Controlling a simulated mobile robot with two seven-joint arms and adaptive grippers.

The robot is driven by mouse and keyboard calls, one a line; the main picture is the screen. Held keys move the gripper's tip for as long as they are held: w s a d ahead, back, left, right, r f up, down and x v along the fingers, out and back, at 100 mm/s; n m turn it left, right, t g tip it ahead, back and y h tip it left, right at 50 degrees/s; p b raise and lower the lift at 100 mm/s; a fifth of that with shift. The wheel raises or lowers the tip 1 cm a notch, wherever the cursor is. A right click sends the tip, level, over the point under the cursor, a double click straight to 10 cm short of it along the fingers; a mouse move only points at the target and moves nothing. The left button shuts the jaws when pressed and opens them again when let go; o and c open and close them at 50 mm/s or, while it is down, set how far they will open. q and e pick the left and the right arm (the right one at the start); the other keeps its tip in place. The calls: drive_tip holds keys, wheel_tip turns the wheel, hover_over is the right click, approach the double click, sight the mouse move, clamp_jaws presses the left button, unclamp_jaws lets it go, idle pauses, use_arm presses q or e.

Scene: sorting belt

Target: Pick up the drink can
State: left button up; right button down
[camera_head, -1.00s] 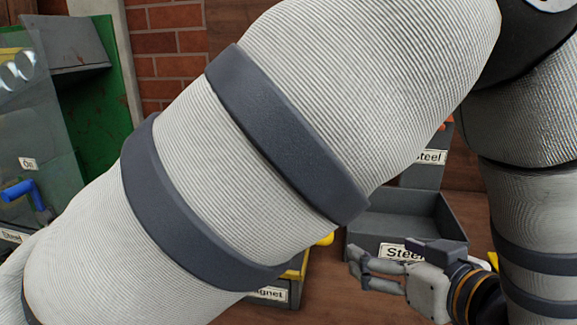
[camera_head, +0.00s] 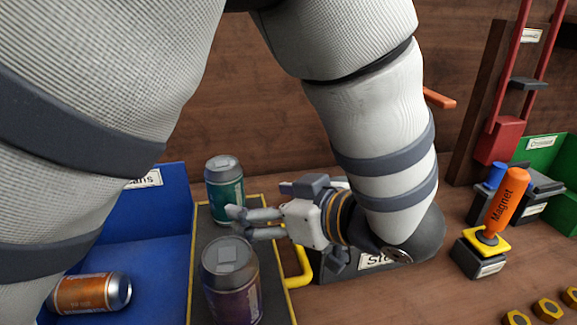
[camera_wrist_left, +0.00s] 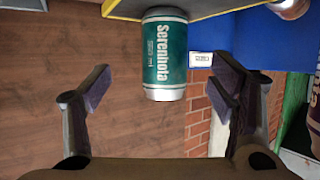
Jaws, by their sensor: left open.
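A teal drink can (camera_head: 224,190) stands upright on a grey tray with a yellow rim (camera_head: 255,199). A purple can (camera_head: 231,285) stands nearer on the same tray. An orange can (camera_head: 88,293) lies on its side in the blue bin (camera_head: 165,262). My left gripper (camera_head: 238,222) is open and empty, its fingers pointing left, close to the teal can and behind the purple one. In the left wrist view the teal can (camera_wrist_left: 165,55) shows ahead, between the lines of the spread fingers (camera_wrist_left: 163,88). My right gripper is out of view.
The blue bin adjoins the tray on the left. An orange magnet tool (camera_head: 506,205) stands on the right. My large arm links cover the upper left.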

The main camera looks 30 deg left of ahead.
sight(227, 193)
use_arm(q)
drive_tip(key=x, duration=0.7)
drive_tip(key=r+x, duration=0.1)
drive_tip(key=x, duration=0.2)
drive_tip(key=shift+s+a, duration=0.25)
drive_tip(key=shift+a, duration=0.2)
drive_tip(key=c, duration=1)
